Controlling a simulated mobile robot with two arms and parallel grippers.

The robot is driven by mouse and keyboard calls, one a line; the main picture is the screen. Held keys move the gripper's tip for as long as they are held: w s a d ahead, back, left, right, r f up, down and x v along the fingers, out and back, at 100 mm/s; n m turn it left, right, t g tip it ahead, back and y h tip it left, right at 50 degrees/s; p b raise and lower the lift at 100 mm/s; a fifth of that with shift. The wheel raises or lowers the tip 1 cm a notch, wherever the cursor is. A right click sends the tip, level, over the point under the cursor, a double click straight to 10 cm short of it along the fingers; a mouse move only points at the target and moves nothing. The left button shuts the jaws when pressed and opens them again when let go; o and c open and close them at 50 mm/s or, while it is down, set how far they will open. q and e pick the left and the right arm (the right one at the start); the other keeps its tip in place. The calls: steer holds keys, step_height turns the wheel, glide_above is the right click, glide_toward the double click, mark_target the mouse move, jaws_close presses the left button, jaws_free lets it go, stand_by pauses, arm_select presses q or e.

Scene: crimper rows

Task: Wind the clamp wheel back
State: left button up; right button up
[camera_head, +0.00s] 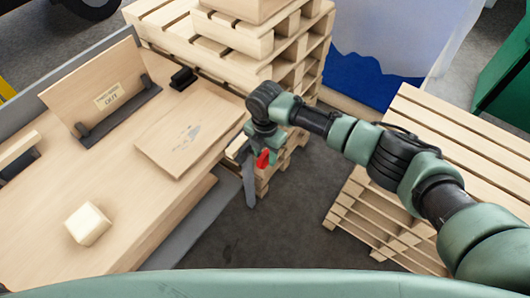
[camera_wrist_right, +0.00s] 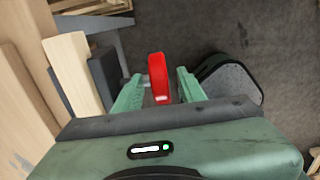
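The red clamp wheel (camera_head: 262,159) sits at the right edge of the workbench, beside a grey metal bar (camera_head: 250,186). In the right wrist view the red wheel (camera_wrist_right: 158,76) stands upright, seen nearly edge-on. My right gripper (camera_wrist_right: 160,88) has its two green fingers on either side of the wheel, with a gap showing on both sides. In the head view my right gripper (camera_head: 258,142) is just above the wheel and partly hides it. The clamp's other parts are mostly hidden. My left gripper is not in view.
The workbench (camera_head: 40,240) carries a flat board (camera_head: 183,134), a labelled upright panel (camera_head: 95,88) in a dark holder and a small wooden block (camera_head: 88,223). Pallets (camera_head: 225,60) are stacked behind, and another pallet stack (camera_head: 390,215) stands at right. Grey floor between is clear.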

jaws_close()
steer(key=shift+s+a+r+t+h+p, duration=0.25)
steer(key=shift+t+p, duration=0.25)
steer(key=shift+p, duration=0.25)
steer(key=shift+s+f+t+h+p, duration=0.1)
steer(key=shift+t+h+p, duration=0.45)
steer(key=shift+t, duration=0.05)
steer(key=shift+s+a+f+t+h+p, duration=0.1)
steer(key=shift+t+h+p, duration=0.2)
steer(key=shift+t, duration=0.1)
steer(key=shift+s+a+f+t+h+p, duration=0.1)
steer(key=shift+t+h+p, duration=0.05)
steer(key=shift+t+h, duration=0.2)
steer(key=shift+f+t+h, duration=0.1)
steer(key=shift+t+h, duration=0.45)
steer(key=shift+t, duration=0.4)
